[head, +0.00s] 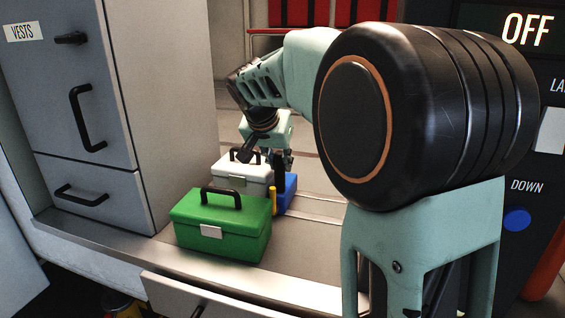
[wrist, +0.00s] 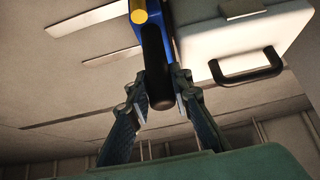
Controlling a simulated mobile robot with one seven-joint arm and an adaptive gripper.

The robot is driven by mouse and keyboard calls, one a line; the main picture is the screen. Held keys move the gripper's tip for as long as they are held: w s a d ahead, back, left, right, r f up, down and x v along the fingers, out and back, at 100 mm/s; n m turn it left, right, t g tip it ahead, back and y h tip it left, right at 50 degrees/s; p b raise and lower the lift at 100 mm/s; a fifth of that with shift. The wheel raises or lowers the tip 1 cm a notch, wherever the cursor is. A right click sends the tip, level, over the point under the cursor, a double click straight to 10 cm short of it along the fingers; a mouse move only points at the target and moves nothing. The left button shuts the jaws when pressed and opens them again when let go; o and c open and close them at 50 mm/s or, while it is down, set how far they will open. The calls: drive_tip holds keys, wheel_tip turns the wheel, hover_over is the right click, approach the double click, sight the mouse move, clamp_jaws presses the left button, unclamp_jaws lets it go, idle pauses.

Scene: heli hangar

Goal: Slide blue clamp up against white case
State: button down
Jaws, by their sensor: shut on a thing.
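The blue clamp (head: 287,193) stands on the worktop, close along the right side of the white case (head: 240,173). A yellow part shows at its near end. In the wrist view the blue clamp (wrist: 104,16) has a black grip, which sits between the two fingers of my gripper (wrist: 160,90). My gripper is shut on the clamp. The white case (wrist: 240,40), with its black handle, lies just right of the clamp there. I cannot tell whether clamp and case touch.
A green case (head: 222,228) with a black handle stands in front of the white case. A grey drawer cabinet (head: 75,110) rises at the left. The worktop (head: 310,240) is bare to the right of the green case. A control panel with a blue button (head: 517,219) is at the right.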

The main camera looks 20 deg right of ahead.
drive_tip(key=shift+a, duration=0.1)
drive_tip(key=shift+w+a+p, duration=0.1)
drive_tip(key=shift+w+a, duration=0.45)
drive_tip(key=shift+a, duration=0.25)
drive_tip(key=shift+w+a+p, duration=0.15)
drive_tip(key=shift+w+a, duration=0.35)
drive_tip(key=shift+a, duration=0.3)
drive_tip(key=shift+w+a+p, duration=0.1)
drive_tip(key=shift+w+a, duration=0.45)
drive_tip(key=shift+a, duration=0.25)
drive_tip(key=c, duration=1.7)
unclamp_jaws()
drive_tip(key=shift+a, duration=0.1)
drive_tip(key=shift+o, duration=0.6)
drive_tip(key=shift+s+r, duration=0.1)
drive_tip(key=shift+r, duration=0.35)
drive_tip(key=p+v, duration=0.2)
drive_tip(key=v, duration=0.6)
drive_tip(key=shift+p, duration=0.35)
